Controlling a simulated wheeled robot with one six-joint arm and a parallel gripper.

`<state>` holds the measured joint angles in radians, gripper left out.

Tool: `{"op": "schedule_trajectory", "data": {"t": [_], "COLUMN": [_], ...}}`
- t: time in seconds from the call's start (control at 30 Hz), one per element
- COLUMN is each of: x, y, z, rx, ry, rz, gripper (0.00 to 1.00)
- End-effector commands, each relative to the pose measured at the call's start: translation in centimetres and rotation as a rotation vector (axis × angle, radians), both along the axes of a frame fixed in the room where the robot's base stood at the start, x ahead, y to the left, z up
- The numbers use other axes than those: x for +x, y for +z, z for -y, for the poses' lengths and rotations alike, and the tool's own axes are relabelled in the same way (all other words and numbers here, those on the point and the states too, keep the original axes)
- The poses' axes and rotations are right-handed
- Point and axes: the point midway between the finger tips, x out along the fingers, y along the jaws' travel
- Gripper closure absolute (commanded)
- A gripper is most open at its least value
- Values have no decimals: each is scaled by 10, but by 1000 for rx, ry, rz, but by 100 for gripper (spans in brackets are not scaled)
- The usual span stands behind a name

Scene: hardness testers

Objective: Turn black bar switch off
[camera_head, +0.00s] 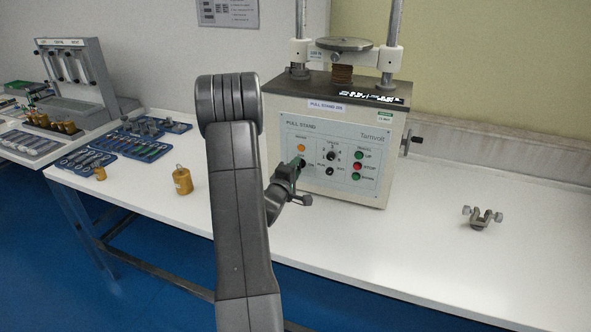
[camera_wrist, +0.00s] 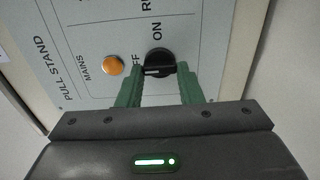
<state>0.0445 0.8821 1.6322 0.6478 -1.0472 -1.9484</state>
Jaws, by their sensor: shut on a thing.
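The black bar switch (camera_wrist: 158,66) is a round black knob with a raised bar and a white mark, on the pull stand's front panel beside the ON and OFF labels. In the wrist view the white mark points left, towards the partly hidden OFF label. My gripper (camera_wrist: 159,78) has green fingers, one on each side of the knob, and is shut on it. In the head view my gripper (camera_head: 299,166) is at the lower left of the panel and hides most of the switch. An orange mains lamp (camera_wrist: 114,65) is beside the switch.
The pull stand (camera_head: 345,120) stands on the white table (camera_head: 420,250). Its panel also holds a speed knob (camera_head: 331,155), another black knob and a red stop button (camera_head: 357,166) between green buttons. A brass weight (camera_head: 183,180) and a metal clamp (camera_head: 482,217) lie apart on the table.

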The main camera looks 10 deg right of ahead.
Motion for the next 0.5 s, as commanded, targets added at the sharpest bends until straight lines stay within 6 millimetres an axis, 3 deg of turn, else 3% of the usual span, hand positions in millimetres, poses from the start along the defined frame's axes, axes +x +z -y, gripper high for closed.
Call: {"op": "schedule_trajectory", "data": {"t": [0.07, 0.1, 0.17, 0.5], "x": [0, 0, 0, -2], "y": [-1, -1, -1, -1], "z": [-1, 0, 0, -2], "rx": [0, 0, 0, 1], "ry": [1, 1, 1, 1], "rz": [-2, -2, -2, -1], "gripper": [90, 60, 48, 45]}}
